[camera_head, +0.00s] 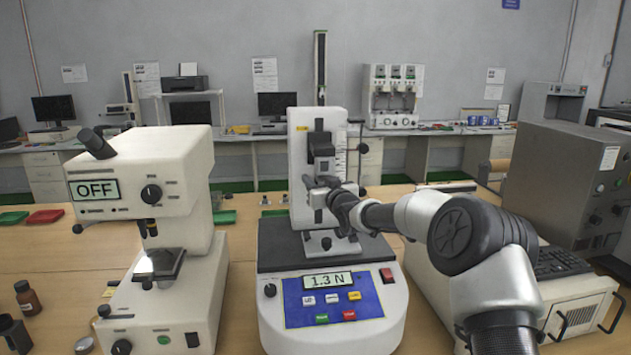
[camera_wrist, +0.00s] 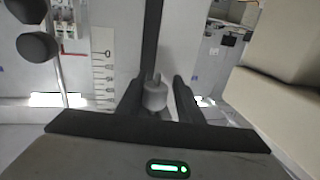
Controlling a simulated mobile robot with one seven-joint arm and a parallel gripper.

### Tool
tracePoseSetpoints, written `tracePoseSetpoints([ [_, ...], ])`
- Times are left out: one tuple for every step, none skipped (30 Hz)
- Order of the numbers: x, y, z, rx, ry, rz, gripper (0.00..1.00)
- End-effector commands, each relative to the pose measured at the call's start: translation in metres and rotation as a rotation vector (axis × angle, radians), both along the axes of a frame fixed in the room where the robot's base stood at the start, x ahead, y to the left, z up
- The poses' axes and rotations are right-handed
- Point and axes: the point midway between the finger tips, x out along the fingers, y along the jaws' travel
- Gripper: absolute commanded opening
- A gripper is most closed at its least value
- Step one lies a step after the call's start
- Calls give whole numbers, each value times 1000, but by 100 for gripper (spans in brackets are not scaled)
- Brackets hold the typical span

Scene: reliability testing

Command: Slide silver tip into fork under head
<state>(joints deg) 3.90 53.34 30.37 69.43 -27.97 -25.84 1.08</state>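The force tester (camera_head: 282,262) stands in the middle of the head view, its display reading 1.3 N. Its dark head (camera_head: 321,146) sits on the upright column. My gripper (camera_head: 318,184) is just below the head, in front of the column. In the wrist view a small silver tip (camera_wrist: 155,97), a short cylinder with a narrow end, sits between the two dark fingers of my gripper (camera_wrist: 158,100), which look closed on it. A dark vertical bar (camera_wrist: 152,40) rises just beyond the tip. The fork is not clearly distinguishable; my gripper and arm cover that area in the head view.
A white instrument with an OFF display (camera_head: 145,190) stands close on the left. A large grey machine (camera_head: 565,185) and a keyboard (camera_head: 560,262) are on the right. A brown bottle (camera_head: 27,298) is at the far left. A scale (camera_wrist: 103,65) shows left of the tip.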

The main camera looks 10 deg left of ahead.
Motion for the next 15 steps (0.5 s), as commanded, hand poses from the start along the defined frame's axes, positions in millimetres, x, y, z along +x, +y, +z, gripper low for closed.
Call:
tracePoseSetpoints([
  [4, -10, 4, 1, -8, -15, 43],
  [4, -10, 4, 1, -8, -16, 43],
  [5, -11, 4, 1, -8, -16, 43],
  [5, -11, 4, 1, -8, -17, 43],
  [5, -11, 4, 1, -8, -17, 43],
  [5, -12, 4, 1, -8, -18, 43],
  [5, -12, 4, 1, -8, -18, 43],
  [5, -12, 4, 1, -8, -18, 43],
  [5, -13, 4, 1, -8, -19, 43],
  [4, -13, 4, 1, -8, -19, 43],
  [3, -14, 5, 0, -9, -19, 43],
  [1, -15, 5, 0, -9, -18, 43],
  [-1, -15, 5, 0, -8, -17, 43],
  [-5, -16, 4, -1, -9, -16, 43],
  [-10, -18, 4, -1, -9, -15, 43],
])
